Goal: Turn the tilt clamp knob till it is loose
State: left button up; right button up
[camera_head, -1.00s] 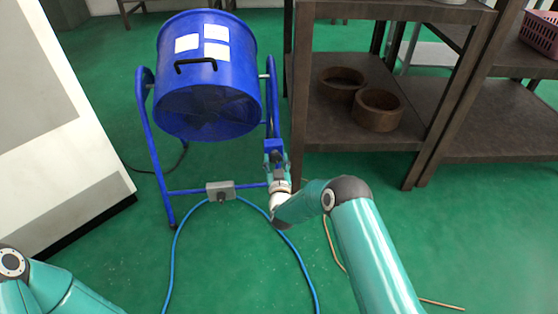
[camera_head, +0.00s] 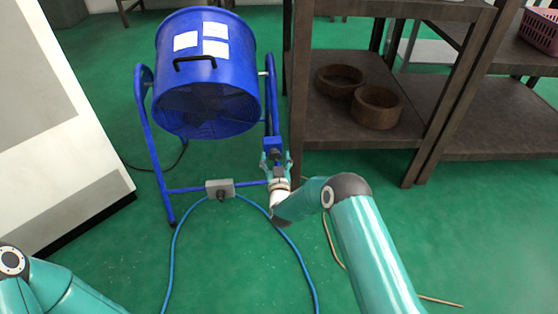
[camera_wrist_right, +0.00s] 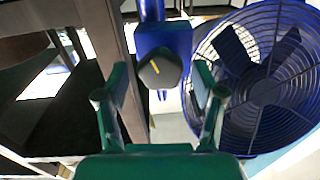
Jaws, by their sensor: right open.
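A blue drum fan (camera_head: 230,85) hangs in a blue tube stand (camera_head: 149,150). The tilt clamp knob (camera_wrist_right: 160,68) is dark, with a yellow line on its face, and sits on a blue block (camera_wrist_right: 176,38); the block also shows on the stand's right side in the head view (camera_head: 272,146). My right gripper (camera_wrist_right: 161,95) is open, its fingers spread left and right of the knob with visible gaps; it also shows just below the block in the head view (camera_head: 276,160). My left arm shows at the lower left, but its gripper is out of view.
A dark shelf (camera_head: 330,125) with two round brown bowls (camera_head: 377,107) stands close right of the fan. A grey box (camera_head: 220,189) sits on the stand's lower bar, with a blue cable (camera_head: 172,260) on the green floor. A pale cabinet (camera_head: 60,120) stands left.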

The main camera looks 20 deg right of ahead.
jog(key=v, duration=1.2)
